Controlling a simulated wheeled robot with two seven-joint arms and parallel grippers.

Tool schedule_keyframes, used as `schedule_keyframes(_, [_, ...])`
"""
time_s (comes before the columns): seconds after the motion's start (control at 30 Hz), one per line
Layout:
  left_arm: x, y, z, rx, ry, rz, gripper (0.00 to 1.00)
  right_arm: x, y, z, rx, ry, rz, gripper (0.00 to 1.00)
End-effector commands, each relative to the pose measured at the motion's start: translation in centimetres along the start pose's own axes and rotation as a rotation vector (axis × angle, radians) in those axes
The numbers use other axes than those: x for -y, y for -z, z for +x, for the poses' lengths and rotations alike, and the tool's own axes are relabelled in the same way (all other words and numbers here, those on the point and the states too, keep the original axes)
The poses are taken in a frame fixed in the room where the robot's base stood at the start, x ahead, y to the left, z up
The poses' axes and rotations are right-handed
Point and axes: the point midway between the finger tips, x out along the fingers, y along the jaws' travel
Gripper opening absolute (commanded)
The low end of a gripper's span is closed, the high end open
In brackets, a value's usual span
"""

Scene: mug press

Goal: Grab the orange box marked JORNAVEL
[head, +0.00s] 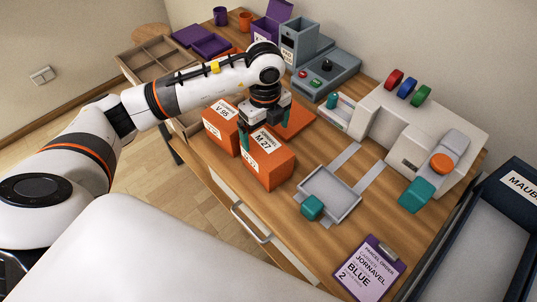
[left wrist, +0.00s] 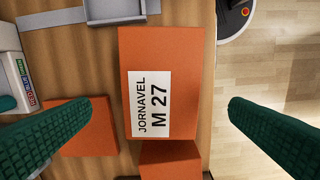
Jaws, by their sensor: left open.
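My right gripper is not in view.
A flat orange piece (head: 299,121) lies behind the boxes. A grey tray (head: 345,208) with a teal block (head: 312,207) is to the right. A white press (head: 375,125) stands behind it. A purple order clipboard (head: 370,268) lies at the front, and a dark blue crate (head: 480,245) stands far right.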

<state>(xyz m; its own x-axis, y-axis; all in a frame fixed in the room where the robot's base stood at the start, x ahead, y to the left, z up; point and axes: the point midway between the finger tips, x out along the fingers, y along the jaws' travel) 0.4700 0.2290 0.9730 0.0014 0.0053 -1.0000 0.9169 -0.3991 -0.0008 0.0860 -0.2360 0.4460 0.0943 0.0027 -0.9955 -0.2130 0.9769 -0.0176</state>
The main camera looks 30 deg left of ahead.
Motion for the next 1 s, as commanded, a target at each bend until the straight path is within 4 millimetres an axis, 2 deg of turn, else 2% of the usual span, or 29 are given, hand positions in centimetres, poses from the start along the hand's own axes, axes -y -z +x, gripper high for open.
schedule_keyframes(0.2, [0.1, -0.1, 3.8, 0.003, 0.005, 0.001, 1.00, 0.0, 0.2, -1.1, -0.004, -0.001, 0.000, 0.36])
schedule_keyframes(0.47, [0.1, -0.3, 6.0, 0.005, 0.002, 0.004, 1.00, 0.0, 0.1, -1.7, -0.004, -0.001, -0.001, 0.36])
schedule_keyframes(0.7, [0.1, -0.7, 9.5, 0.006, 0.002, 0.003, 1.00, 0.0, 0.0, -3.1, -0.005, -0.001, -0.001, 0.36])
schedule_keyframes(0.83, [0.1, -0.7, 10.7, 0.005, 0.001, 0.004, 1.00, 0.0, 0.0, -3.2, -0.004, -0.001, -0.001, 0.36])
schedule_keyframes(1.0, [0.1, -0.7, 10.9, 0.005, -0.001, 0.005, 1.00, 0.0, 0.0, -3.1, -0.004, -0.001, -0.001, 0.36])
